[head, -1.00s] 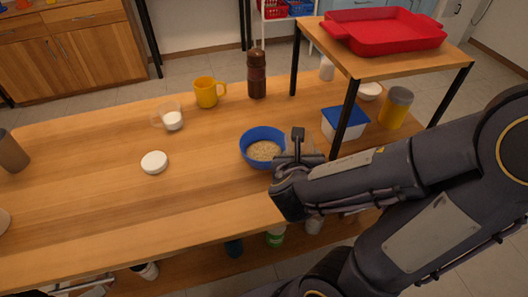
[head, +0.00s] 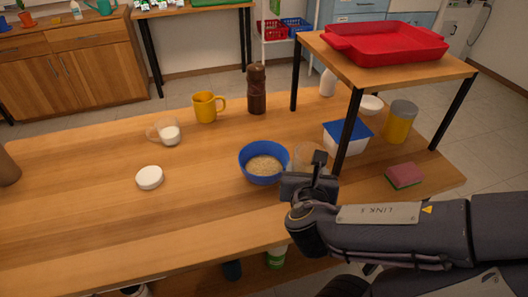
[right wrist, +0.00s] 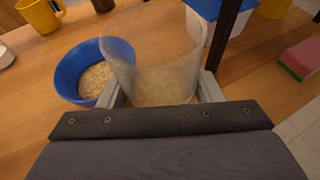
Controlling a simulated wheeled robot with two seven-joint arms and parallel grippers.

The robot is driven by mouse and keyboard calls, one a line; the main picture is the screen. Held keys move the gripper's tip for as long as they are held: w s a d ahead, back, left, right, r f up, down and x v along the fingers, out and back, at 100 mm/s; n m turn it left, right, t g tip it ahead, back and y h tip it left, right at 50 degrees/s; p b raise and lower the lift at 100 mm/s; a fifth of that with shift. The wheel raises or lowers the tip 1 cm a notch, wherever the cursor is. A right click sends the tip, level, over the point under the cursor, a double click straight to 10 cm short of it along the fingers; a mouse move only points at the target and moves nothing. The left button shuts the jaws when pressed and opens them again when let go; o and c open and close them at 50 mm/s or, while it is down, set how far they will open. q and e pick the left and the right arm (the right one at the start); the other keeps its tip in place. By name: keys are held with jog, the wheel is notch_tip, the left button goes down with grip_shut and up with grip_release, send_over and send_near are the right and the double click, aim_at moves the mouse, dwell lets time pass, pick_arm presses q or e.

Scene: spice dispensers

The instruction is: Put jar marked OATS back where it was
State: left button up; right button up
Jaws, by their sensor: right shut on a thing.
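A clear jar (right wrist: 150,45) with some pale flakes in its bottom is between the fingers of my right gripper (right wrist: 163,92) in the right wrist view. No OATS marking is readable on it. In the head view the jar (head: 304,156) is mostly hidden behind my right gripper (head: 314,172), just right of the blue bowl. The gripper is shut on the jar. The blue bowl (head: 244,166) holds pale oat flakes and also shows in the right wrist view (right wrist: 68,70). My left gripper is not in view.
A white round lid (head: 149,177) lies left on the table. A glass cup (head: 167,133), yellow mug (head: 205,107) and brown grinder (head: 257,90) stand behind. Right are a raised shelf (head: 420,78), blue-lidded box (head: 345,137), yellow container (head: 400,122) and sponge (head: 404,176). The front left table is clear.

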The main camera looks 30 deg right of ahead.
notch_tip(320, 180, up, 2)
jog(key=shift+r+p, duration=0.2)
jog(key=shift+p, duration=0.4)
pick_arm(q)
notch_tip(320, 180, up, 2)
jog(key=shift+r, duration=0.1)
